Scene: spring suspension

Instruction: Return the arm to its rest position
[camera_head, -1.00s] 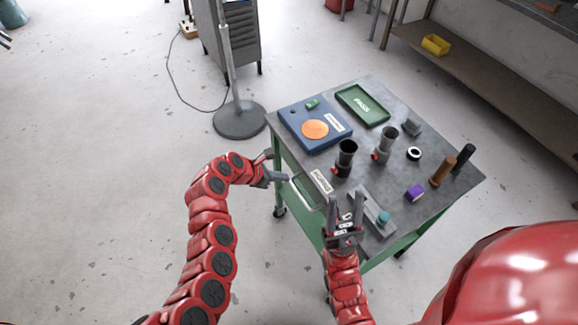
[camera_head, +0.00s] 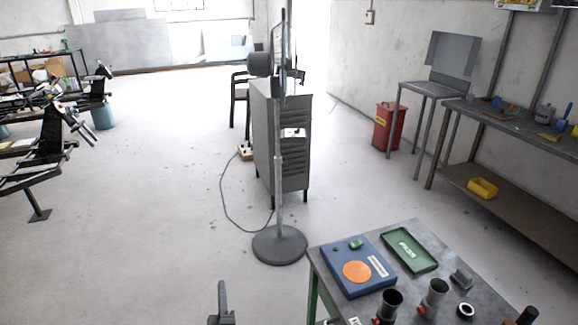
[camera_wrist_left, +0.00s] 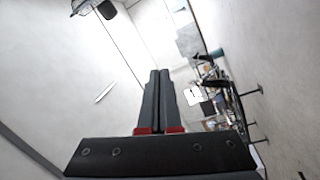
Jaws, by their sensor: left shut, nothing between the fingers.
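My left gripper (camera_head: 222,303) shows only as a dark finger tip at the bottom edge of the head view, left of the work cart (camera_head: 318,262) and apart from it. The left wrist view shows its two dark fingers (camera_wrist_left: 158,100) pressed together with nothing between them. Beyond them are pale walls and tilted workshop shapes. My right gripper is out of view, as is the rest of both arms.
The cart holds a blue board (camera_head: 338,278) with an orange disc, a green PASS tray (camera_head: 409,250) and two dark cups (camera_head: 388,305). A fan stand (camera_head: 279,246) and grey cabinet (camera_head: 295,150) stand behind.

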